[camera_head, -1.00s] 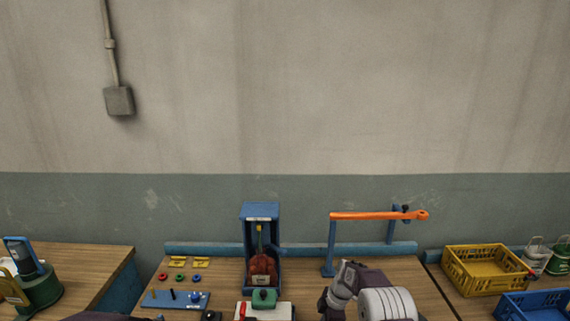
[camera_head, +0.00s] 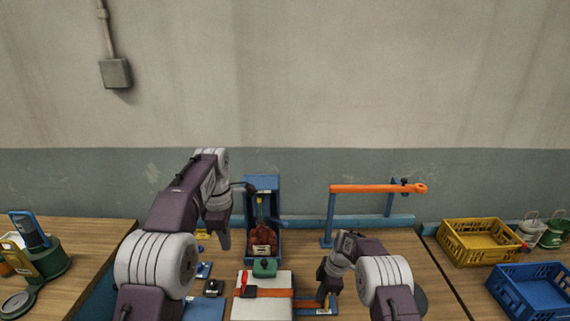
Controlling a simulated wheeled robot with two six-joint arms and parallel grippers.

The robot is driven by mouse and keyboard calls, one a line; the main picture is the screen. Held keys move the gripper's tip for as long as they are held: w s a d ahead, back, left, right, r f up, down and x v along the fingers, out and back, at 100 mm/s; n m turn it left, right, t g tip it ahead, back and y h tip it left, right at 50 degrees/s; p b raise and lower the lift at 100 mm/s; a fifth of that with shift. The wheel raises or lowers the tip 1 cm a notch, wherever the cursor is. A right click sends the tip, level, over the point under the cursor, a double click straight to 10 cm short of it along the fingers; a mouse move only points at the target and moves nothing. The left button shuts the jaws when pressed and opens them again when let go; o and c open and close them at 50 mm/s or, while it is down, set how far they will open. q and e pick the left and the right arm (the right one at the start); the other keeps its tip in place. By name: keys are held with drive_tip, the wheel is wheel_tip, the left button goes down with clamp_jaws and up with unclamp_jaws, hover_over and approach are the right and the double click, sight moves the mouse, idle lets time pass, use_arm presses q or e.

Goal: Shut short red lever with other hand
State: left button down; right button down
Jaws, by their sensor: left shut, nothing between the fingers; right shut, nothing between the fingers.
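The short red lever (camera_head: 249,291) lies at the left side of a white block (camera_head: 279,281) with an orange band across it and a green piece (camera_head: 264,267) at its back. My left gripper (camera_head: 224,242) is shut and empty, pointing down, behind and left of the white block, beside the blue stand. My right gripper (camera_head: 323,296) is shut and empty, low, just right of the white block, near the end of the orange band. I cannot tell whether it touches the band.
A blue stand (camera_head: 262,185) holds a red sack (camera_head: 263,236) behind the block. An orange bar (camera_head: 375,188) spans blue posts at the back right. Yellow (camera_head: 480,252) and blue (camera_head: 525,302) crates stand on the right table. My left arm covers part of the left bench.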

drive_tip(key=shift+d, duration=0.1)
drive_tip(key=shift+f, duration=0.1)
use_arm(q)
drive_tip(key=shift+g, duration=0.3)
drive_tip(key=w+f, duration=0.1)
drive_tip(key=f, duration=1)
drive_tip(key=w+d+f, duration=0.1)
drive_tip(key=f, duration=0.4)
drive_tip(key=shift+w+f, duration=0.2)
drive_tip(key=shift+w, duration=0.1)
